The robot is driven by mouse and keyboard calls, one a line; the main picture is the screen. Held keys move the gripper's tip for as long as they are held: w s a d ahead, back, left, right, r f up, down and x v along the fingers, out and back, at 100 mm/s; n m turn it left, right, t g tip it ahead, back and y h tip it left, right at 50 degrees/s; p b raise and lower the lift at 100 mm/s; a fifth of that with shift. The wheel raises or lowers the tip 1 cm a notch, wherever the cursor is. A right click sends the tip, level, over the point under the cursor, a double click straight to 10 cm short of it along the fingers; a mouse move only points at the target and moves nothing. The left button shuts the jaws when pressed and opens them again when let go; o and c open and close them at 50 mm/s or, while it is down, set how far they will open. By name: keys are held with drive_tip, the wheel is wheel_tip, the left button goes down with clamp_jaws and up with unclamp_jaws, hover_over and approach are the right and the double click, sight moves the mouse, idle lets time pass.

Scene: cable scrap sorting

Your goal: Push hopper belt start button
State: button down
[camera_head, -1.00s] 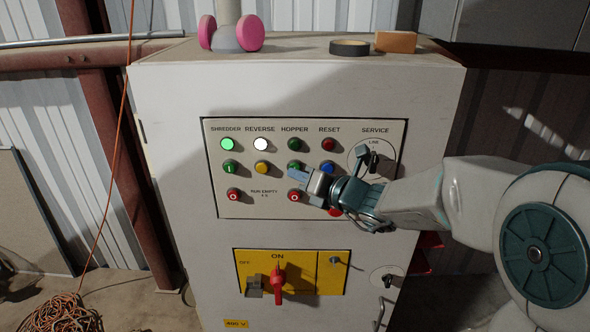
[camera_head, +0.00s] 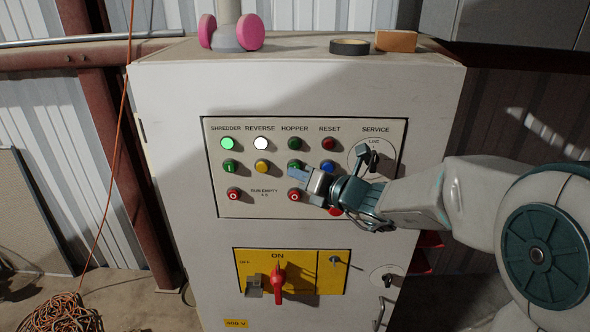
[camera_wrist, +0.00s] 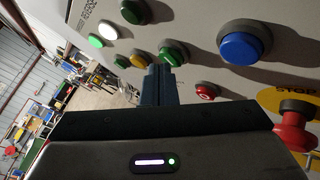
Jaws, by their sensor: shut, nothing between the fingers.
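The control panel (camera_head: 216,205) is on the front of a white cabinet. The green hopper button (camera_head: 294,164) is in the HOPPER column, under a dark green lamp (camera_head: 294,144) that looks unlit. In the wrist view the hopper button (camera_wrist: 173,51) is just beyond and beside the fingertips. My gripper (camera_head: 292,172) is shut and empty, its tips at the lower edge of this button in the head view. The shut fingers (camera_wrist: 159,68) also show in the wrist view. I cannot tell whether they touch the button. The fingers partly cover it.
A blue button (camera_head: 327,167) is close on the right, a yellow button (camera_head: 261,168) on the left and a red stop button (camera_head: 294,195) just below. The shredder lamp (camera_head: 227,144) glows green and the reverse lamp (camera_head: 260,144) white. A red rotary switch (camera_head: 279,280) sits lower.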

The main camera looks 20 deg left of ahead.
drive_tip(key=shift+s+d, duration=0.15)
drive_tip(key=shift+s, duration=0.35)
drive_tip(key=shift+s+d+b, duration=0.2)
drive_tip(key=shift+s, duration=0.6)
drive_tip(key=shift+s+d+b, duration=0.2)
drive_tip(key=shift+s, duration=0.65)
drive_tip(key=shift+s+d+b, duration=0.2)
drive_tip(key=shift+s, duration=0.6)
drive_tip(key=shift+s, duration=0.1)
drive_tip(key=s+d+f+n+g+h, duration=0.6)
drive_tip(key=s+d+n, duration=0.5)
drive_tip(key=n, duration=0.8)
drive_tip(key=s+d+f+n+h, duration=0.2)
drive_tip(key=s+d+n+h, duration=0.1)
drive_tip(key=d+n, duration=0.3)
drive_tip(key=s+d+f+n+h, duration=0.3)
drive_tip(key=d+n+h, duration=0.2)
drive_tip(key=d, duration=0.6)
drive_tip(key=shift+s+n+t, duration=0.15)
drive_tip(key=shift+n+t, duration=0.15)
drive_tip(key=shift+n, duration=0.5)
drive_tip(key=shift+d, duration=0.1)
